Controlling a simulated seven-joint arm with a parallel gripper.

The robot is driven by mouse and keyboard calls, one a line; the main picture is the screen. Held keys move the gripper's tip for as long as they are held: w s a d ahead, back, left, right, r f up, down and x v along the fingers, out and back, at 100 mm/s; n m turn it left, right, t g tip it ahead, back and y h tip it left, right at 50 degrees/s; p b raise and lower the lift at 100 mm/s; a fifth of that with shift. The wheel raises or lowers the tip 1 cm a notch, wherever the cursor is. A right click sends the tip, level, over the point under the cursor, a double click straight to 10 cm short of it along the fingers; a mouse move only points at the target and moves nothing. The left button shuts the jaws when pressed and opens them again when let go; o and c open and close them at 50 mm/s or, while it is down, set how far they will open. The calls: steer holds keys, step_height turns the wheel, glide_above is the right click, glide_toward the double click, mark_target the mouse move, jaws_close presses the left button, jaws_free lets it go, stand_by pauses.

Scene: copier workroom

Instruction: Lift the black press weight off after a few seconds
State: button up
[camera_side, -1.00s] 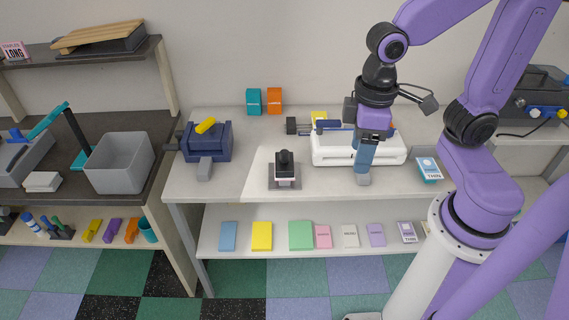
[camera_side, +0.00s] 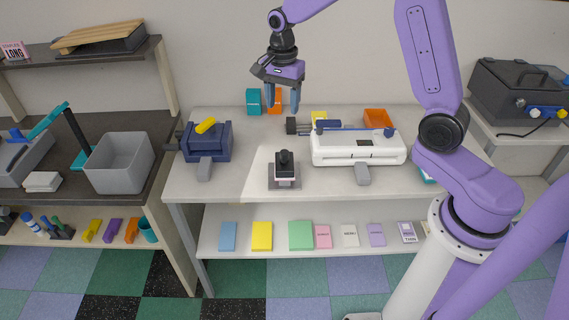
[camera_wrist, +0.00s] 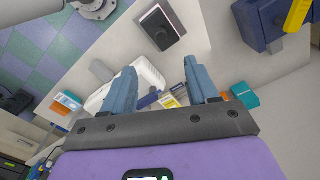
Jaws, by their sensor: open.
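The black press weight (camera_side: 285,160) stands upright in the middle of the table, its knob on top. A thin pale pink and white layer shows under it, on a small grey base (camera_side: 272,187). In the wrist view the weight (camera_wrist: 159,29) is seen from above, near the top of the picture. My gripper (camera_side: 282,107) is open and empty, fingers pointing down, high above the table and apart from the weight. Its two blue fingers (camera_wrist: 160,78) show in the wrist view with nothing held between them.
A white machine (camera_side: 335,150) with a grey lever stands right of the weight. A dark blue punch (camera_side: 207,145) with a yellow handle stands to the left. Teal (camera_side: 253,102) and orange boxes stand at the back. An orange tray (camera_side: 377,119) is behind the white machine.

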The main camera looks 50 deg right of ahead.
steer(key=w+d+m, duration=0.1)
glide_above(284, 151)
steer(key=f, duration=1.2)
steer(key=shift+w+d+f, duration=0.15)
steer(key=shift+w+f, duration=0.1)
steer(key=shift+f, duration=0.05)
steer(key=shift+s+f, duration=0.2)
steer(key=shift+f, duration=1.15)
steer(key=shift+s+f, duration=0.15)
steer(key=shift+f, duration=1.2)
steer(key=shift+r, duration=0.1)
jaws_close()
